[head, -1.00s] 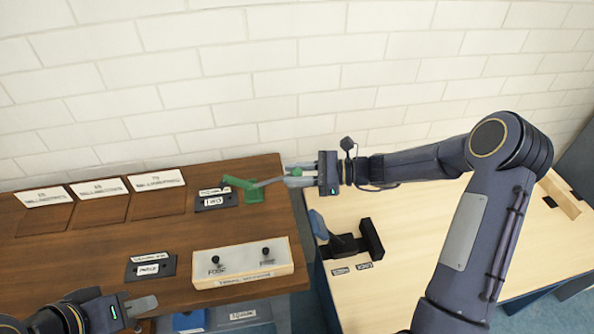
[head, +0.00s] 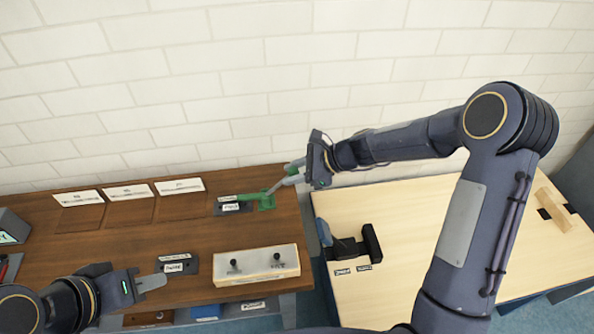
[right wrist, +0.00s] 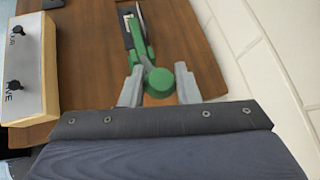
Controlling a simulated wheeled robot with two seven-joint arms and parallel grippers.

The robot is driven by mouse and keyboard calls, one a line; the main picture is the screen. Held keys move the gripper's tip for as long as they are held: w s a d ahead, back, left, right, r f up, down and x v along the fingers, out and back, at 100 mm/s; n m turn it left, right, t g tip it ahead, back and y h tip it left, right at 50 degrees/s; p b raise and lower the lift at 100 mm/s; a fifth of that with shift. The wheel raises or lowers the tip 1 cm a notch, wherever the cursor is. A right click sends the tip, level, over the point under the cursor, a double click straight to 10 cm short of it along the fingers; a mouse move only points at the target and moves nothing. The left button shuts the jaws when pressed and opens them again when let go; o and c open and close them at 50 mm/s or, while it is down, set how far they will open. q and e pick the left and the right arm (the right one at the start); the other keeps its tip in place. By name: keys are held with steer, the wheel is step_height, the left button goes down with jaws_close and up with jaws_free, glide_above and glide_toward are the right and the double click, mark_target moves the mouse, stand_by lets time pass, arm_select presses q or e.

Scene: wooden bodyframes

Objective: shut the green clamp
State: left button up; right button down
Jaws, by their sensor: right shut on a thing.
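The green clamp (head: 266,200) stands near the right end of the dark wooden bench, by the wall. Its green arm reaches left, low over a small black labelled block (head: 232,208). My right gripper (head: 282,181) is tilted down to the left, at the right side of the clamp. In the right wrist view its grey fingers sit on both sides of the green clamp's rounded end (right wrist: 160,81) and hold it. The grip hides part of the clamp. My left gripper (head: 150,284) is above the bench's front left, apart from the clamp; its finger gap is not clear.
A pale box with two black knobs (head: 257,264) stands at the bench's front right. Another labelled block (head: 178,264) lies left of it. White cards (head: 128,191) line the back. A light table (head: 420,235) with a black fixture (head: 371,243) stands to the right.

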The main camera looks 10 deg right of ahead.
steer(key=shift+a+r, duration=0.2)
steer(key=c, duration=1.1)
jaws_free()
steer(key=shift+f, duration=0.1)
steer(key=shift+d, duration=0.1)
steer(key=v, duration=0.7)
steer(key=shift+s+d+r, duration=0.1)
steer(key=shift+d+r, duration=0.15)
